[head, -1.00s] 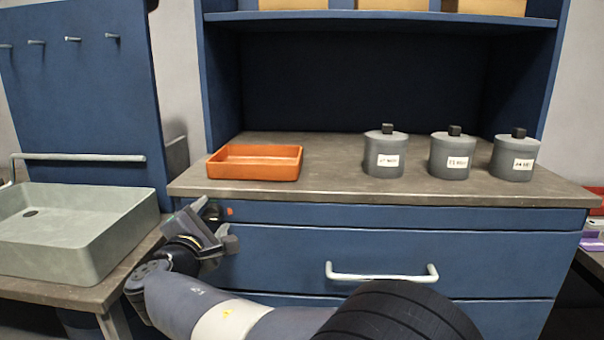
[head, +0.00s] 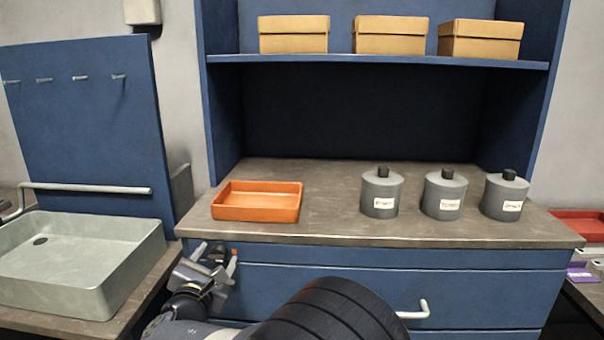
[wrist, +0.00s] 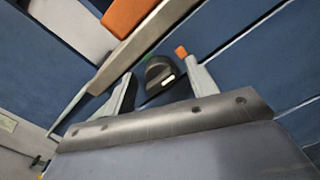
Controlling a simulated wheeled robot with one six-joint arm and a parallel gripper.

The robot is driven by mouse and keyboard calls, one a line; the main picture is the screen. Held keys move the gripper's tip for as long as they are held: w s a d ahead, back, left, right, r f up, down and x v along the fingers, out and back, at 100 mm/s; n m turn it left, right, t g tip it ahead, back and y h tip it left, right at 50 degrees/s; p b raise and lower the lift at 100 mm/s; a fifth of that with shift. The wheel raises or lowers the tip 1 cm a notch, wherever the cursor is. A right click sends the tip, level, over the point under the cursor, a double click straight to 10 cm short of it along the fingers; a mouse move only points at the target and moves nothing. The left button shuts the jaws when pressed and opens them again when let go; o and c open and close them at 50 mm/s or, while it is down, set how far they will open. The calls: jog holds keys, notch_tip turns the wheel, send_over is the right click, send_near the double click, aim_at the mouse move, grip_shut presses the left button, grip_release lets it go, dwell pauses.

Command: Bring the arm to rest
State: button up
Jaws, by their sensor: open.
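My gripper (head: 216,256) is in front of the upper left of the blue drawer cabinet (head: 290,283), below the worktop edge. Its two pale fingers are apart and point up and away from me; one has an orange tip. In the wrist view my gripper (wrist: 157,75) also shows spread fingers with nothing clamped between them. A small dark rounded thing (wrist: 160,72) shows between the fingers; I cannot tell what it belongs to. My arm enters from the bottom of the head view, bent low before the drawers.
An orange tray (head: 257,216) and three grey lidded canisters (head: 381,194) stand on the worktop (head: 330,215). A grey-green basin (head: 80,285) is at left. A drawer handle (head: 418,311) sticks out at lower right. Three cardboard boxes (head: 293,37) sit on the shelf.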

jog(key=shift+a+r+n+p, duration=0.1)
jog(key=shift+r+n+p, duration=0.1)
jog(key=shift+n+p, duration=3.2)
jog(key=shift+s+f+m+p, duration=0.25)
jog(key=shift+s+m+p, duration=0.05)
jog(key=shift+m+p, duration=0.45)
jog(key=shift+s+a, duration=0.1)
jog(key=shift+s, duration=0.5)
jog(key=shift+r, duration=0.1)
